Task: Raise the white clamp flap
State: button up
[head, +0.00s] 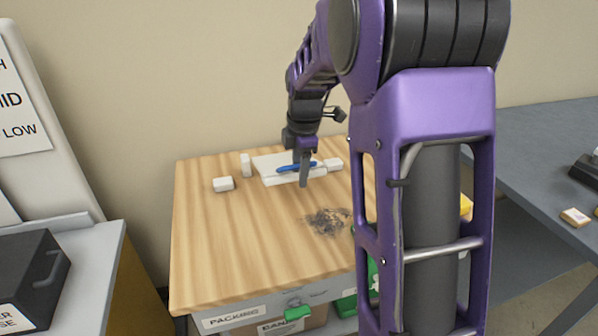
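A low white device, which looks like the clamp with its flap (268,166), lies on the wooden table near the wall. A blue bar or strip (290,169) lies across its top. I cannot tell the flap apart from the rest of the white body, nor its angle. My gripper (304,182) points down at the device's right part and hides some of it. Whether it touches the device is unclear. Its fingers are too small to tell open from shut.
White blocks stand beside the device, at the left (223,184), behind (246,165) and right (333,165). A dark scribbled pile (328,220) lies in front. The table's (225,250) front left is clear. A grey bench (540,150) stands right, a black box (32,275) left.

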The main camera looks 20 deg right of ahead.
jog(key=shift+w+r+p, duration=0.15)
jog(key=shift+r+p, duration=1.65)
jog(key=shift+r, duration=0.4)
jog(key=shift+w+r+p, duration=0.15)
jog(key=shift+r+p, duration=1.6)
jog(key=shift+r, duration=0.45)
notch_tip(320, 180, up, 11)
jog(key=shift+w, duration=0.45)
jog(key=shift+r, duration=0.1)
